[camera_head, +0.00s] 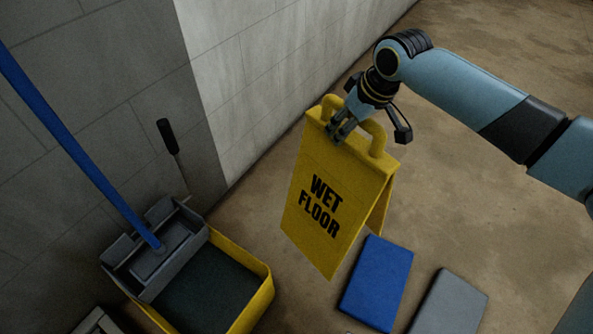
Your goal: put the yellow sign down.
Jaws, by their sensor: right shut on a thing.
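The yellow sign (338,190) is a folding A-frame board with "WET FLOOR" in black letters and a handle on top. It stands out in the middle of the head view, upright with its two panels spread. My right gripper (341,129) comes in from the upper right and is shut on the top of the sign, at its handle. I cannot tell whether the sign's lower edge touches the floor. My left gripper does not show.
A yellow mop bucket (262,297) with a grey wringer (160,250) and a blue mop handle (80,150) stands at the lower left by the wall. A blue pad (377,282) and a grey pad (449,303) lie right of the sign. Brown floor (480,220) is clear farther right.

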